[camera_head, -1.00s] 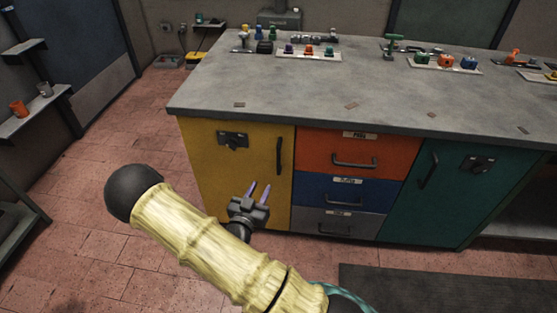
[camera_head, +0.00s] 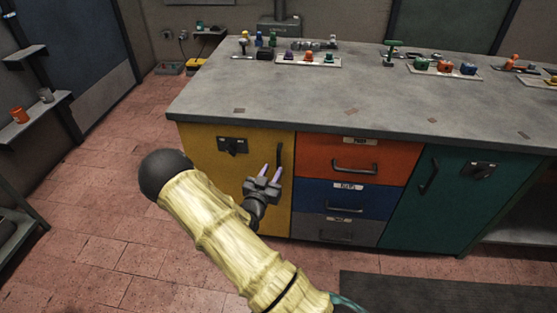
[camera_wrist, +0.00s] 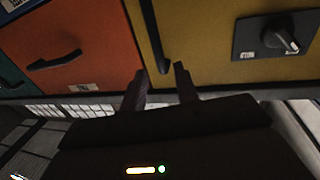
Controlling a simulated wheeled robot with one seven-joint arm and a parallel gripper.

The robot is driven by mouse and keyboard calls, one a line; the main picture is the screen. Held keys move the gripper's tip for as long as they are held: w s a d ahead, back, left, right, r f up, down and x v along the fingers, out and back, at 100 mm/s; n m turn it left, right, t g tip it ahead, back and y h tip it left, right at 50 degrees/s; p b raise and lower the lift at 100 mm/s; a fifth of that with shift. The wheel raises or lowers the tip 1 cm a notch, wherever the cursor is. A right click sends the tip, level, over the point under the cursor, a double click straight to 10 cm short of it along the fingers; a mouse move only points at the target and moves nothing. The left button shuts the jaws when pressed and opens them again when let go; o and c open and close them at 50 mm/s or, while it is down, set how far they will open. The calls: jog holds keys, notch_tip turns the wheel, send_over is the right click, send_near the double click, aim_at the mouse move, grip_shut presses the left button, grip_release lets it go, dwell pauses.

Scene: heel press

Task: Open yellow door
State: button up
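The yellow door (camera_head: 215,185) is at the left end of the workbench cabinet and looks shut. Its black vertical handle (camera_head: 279,158) is near its right edge, and a black latch plate with a knob (camera_head: 232,145) is at its upper left. My gripper (camera_head: 270,173) is in front of the door, just below the handle in the head view. In the wrist view my gripper (camera_wrist: 161,88) has its two fingers apart, with the lower end of the handle (camera_wrist: 158,45) showing between the fingertips. I cannot tell whether they touch it. The latch knob (camera_wrist: 285,38) also shows there.
Orange (camera_head: 357,157), blue (camera_head: 345,196) and grey (camera_head: 338,230) drawers with black handles are right of the door. A teal door (camera_head: 450,200) is farther right. The grey worktop (camera_head: 330,95) carries tools. Floor at the left (camera_head: 110,180) is clear.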

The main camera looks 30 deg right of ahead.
aim_at(278, 160)
jog(key=x, duration=0.7)
jog(key=shift+b, duration=0.3)
grip_shut()
